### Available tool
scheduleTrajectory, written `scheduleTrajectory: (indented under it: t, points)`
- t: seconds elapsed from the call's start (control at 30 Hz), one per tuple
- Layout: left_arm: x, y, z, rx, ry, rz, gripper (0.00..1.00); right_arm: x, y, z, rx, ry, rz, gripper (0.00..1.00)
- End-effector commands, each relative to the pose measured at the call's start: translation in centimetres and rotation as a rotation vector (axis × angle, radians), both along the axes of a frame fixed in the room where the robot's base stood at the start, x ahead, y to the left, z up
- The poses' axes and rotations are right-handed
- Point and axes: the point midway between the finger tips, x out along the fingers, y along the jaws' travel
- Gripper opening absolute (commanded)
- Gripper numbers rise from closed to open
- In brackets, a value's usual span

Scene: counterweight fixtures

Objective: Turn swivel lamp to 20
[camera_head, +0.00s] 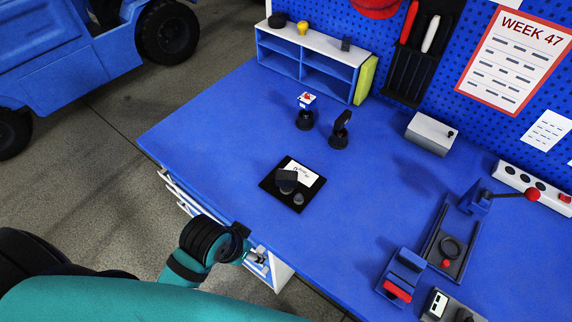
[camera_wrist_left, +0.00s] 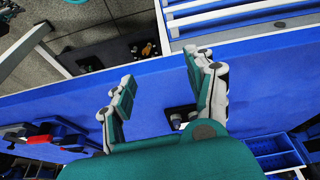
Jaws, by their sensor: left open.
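A black square plate (camera_head: 272,184) lies on the blue bench near its front edge. It carries a white marked card (camera_head: 303,176), a dark block-shaped head (camera_head: 286,179) and a small grey knob (camera_head: 298,199). I take this to be the swivel lamp; its scale is too small to read. My left gripper (camera_head: 261,258) is at the bench's front edge, nearer the camera than the plate and apart from it. In the left wrist view the gripper (camera_wrist_left: 158,80) is open and empty. Part of a black fixture (camera_wrist_left: 179,117) shows beyond the fingers, mostly hidden. My right gripper is not in view.
Two small dark stands (camera_head: 305,119) (camera_head: 339,138) are behind the plate. A blue shelf (camera_head: 325,75) stands at the back. A grey box (camera_head: 430,133), a lever fixture (camera_head: 448,240) and a red-handled block (camera_head: 402,275) are at right. The bench around the plate is clear.

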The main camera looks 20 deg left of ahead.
Motion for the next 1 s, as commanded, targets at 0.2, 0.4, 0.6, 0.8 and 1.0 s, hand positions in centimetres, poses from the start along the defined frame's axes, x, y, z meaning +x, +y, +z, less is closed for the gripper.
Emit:
scheduleTrajectory:
  t: [0.2, 0.4, 0.6, 0.8, 1.0]
  points:
    - [3.6, -3.7, 2.4, -0.044, -0.025, -0.195, 0.56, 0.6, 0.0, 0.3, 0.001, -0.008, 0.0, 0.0]
    - [7.0, -6.9, 3.9, -0.056, -0.034, -0.404, 0.56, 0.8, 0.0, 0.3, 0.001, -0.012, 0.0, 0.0]
    - [11.6, -9.0, 6.6, 0.003, -0.014, -0.697, 0.56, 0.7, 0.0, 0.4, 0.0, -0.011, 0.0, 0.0]
    - [16.5, -7.4, 10.8, 0.135, 0.071, -0.953, 0.56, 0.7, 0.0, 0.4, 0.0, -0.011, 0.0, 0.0]
    - [20.0, -3.8, 15.7, 0.239, 0.171, -1.069, 0.56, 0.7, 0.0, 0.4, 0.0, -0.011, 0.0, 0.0]
